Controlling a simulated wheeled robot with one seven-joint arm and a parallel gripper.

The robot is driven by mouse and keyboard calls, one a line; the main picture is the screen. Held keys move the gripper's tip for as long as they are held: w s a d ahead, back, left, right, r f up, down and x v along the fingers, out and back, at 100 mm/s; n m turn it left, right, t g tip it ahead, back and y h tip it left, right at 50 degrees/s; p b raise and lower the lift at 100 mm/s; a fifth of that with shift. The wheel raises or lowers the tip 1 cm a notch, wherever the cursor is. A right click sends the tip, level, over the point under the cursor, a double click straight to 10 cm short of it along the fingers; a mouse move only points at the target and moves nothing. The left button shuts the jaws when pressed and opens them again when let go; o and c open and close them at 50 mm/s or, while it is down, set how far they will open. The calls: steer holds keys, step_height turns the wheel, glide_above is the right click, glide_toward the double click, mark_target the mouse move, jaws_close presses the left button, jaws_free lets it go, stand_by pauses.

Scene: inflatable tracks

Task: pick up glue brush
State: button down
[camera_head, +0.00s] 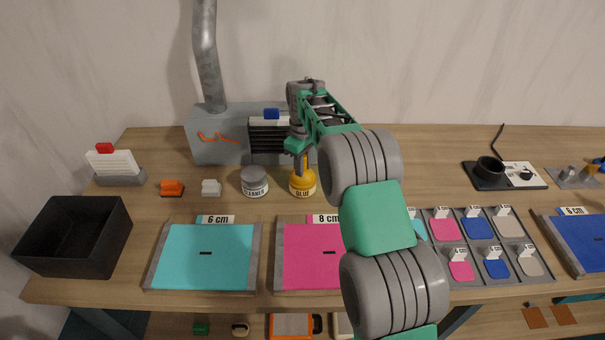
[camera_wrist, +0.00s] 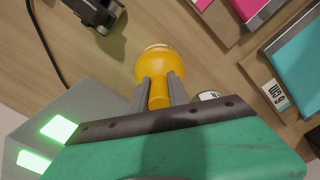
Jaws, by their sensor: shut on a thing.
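The yellow glue pot (camera_head: 302,188), labelled GLUE, stands on the bench in the middle of the head view. The yellow glue brush handle (camera_head: 304,162) rises from its top. My gripper (camera_head: 299,158) reaches down over the pot and is shut on the handle. In the wrist view, the two grey fingers of my gripper (camera_wrist: 160,88) lie on either side of the yellow handle (camera_wrist: 159,97), with the rounded yellow pot (camera_wrist: 160,66) just beyond. The brush's lower end is hidden; the brush looks still seated in the pot.
The grey cleaner pot (camera_head: 254,182) stands close left of the glue. Behind is a grey extractor box (camera_head: 218,140) with a pipe. A cyan panel (camera_head: 205,255) and a pink panel (camera_head: 308,258) lie in front. A black bin (camera_head: 75,235) is at left, a sample tray (camera_head: 488,272) at right.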

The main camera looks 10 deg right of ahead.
steer(key=shift+r, duration=0.1)
stand_by(0.3)
steer(key=shift+r, duration=0.25)
step_height(320, 180, up, 2)
steer(key=shift+r, duration=0.2)
steer(key=s+d+r+b, duration=0.2)
steer(key=s+r, duration=0.3)
steer(key=s, duration=0.1)
steer(key=s+d+r+b, duration=0.2)
steer(key=s+r, duration=0.3)
steer(key=s, duration=0.2)
steer(key=shift+s+d+b, duration=0.15)
steer(key=shift+d+b, duration=0.1)
steer(key=shift+b, duration=0.05)
